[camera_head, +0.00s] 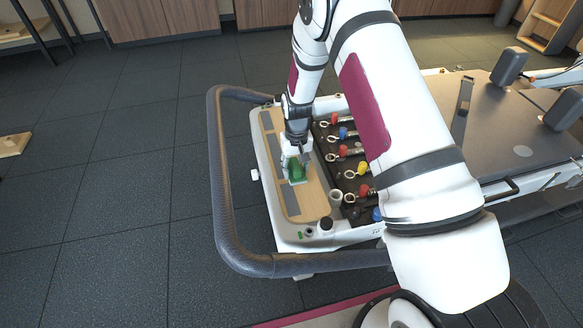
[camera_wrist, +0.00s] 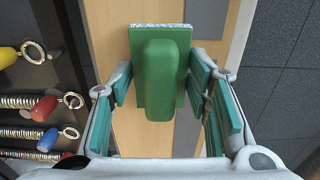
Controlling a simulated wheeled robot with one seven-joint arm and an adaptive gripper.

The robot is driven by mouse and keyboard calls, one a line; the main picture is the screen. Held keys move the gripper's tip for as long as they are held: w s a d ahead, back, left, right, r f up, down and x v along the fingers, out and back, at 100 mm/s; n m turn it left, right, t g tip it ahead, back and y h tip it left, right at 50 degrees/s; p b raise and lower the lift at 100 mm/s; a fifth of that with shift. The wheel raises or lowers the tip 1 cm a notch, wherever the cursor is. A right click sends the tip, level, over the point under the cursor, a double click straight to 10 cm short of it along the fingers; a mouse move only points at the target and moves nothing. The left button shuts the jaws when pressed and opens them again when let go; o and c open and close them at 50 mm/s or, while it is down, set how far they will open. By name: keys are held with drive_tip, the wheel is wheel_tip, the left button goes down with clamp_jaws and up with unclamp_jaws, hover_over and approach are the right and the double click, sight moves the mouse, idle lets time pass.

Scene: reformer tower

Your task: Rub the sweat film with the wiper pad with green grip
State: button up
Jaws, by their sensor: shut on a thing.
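The wiper pad with green grip (camera_wrist: 160,75) is in the middle of the wrist view, its green block upright on a wider green plate with a pale far edge. It also shows in the head view (camera_head: 297,172), low over the wooden board (camera_head: 313,205). My gripper (camera_wrist: 162,88) is shut on it, with one finger at each side. In the head view my gripper (camera_head: 295,158) points down at the board. I cannot make out a sweat film; the pad and gripper cover part of the board. Whether the pad touches the board is unclear.
Grey strips (camera_head: 291,202) run along the board. A black tray of springs with coloured knobs (camera_head: 362,168) lies right of it. A cup (camera_head: 336,198) and a dark round knob (camera_head: 326,224) stand near the front. A thick dark rail (camera_head: 222,170) curves around this end.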

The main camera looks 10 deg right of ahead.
drive_tip(key=shift+a+r, duration=0.1)
drive_tip(key=shift+a, duration=1.4)
drive_tip(key=shift+r+p, duration=1.8)
drive_tip(key=shift+r, duration=1.1)
